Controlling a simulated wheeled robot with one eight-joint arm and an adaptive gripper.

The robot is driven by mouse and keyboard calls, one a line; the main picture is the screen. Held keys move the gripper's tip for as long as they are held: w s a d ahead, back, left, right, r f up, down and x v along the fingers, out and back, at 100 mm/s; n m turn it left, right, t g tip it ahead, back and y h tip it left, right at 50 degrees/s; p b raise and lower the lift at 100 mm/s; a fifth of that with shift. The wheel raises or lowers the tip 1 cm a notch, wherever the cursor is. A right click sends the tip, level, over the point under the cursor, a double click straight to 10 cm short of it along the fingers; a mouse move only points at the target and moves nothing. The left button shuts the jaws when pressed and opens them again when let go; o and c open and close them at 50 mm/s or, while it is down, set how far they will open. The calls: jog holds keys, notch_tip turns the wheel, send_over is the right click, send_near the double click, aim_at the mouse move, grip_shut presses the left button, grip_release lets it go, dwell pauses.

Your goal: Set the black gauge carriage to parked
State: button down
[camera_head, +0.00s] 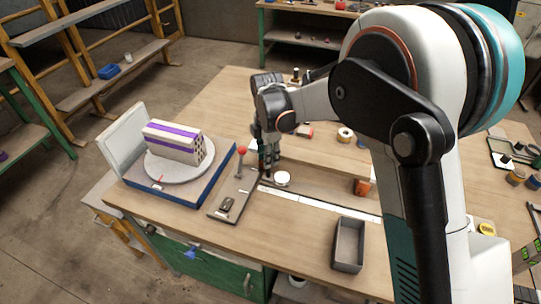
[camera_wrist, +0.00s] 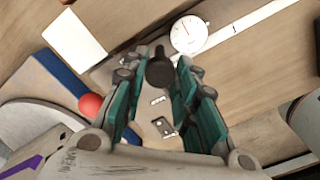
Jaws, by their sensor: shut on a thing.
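My gripper (camera_head: 268,168) points down over the workbench. In the wrist view, its teal-sided fingers (camera_wrist: 158,72) are closed around a dark rounded knob of the black gauge carriage (camera_wrist: 160,70). A white round dial gauge (camera_wrist: 188,34) with a red needle sits just beyond the knob. The gauge (camera_head: 282,178) also shows in the head view, right beside my fingertips. A white scale strip (camera_wrist: 238,28) runs on from the gauge, and it shows in the head view too (camera_head: 330,201). The fingers hide most of the carriage in the head view.
A dark plate (camera_head: 228,204) with a red-ball lever (camera_head: 241,151) stands left of my gripper. Further left is a blue base with a round turntable (camera_head: 165,170) bearing a purple-striped hollow brick (camera_head: 172,142). A grey open bin (camera_head: 348,246) stands at the front right.

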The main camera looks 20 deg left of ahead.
jog(key=c, duration=1.3)
grip_release()
jog(key=shift+a, duration=0.35)
jog(key=shift+d, duration=0.1)
notch_tip(320, 180, up, 12)
jog(key=shift+r, duration=0.1)
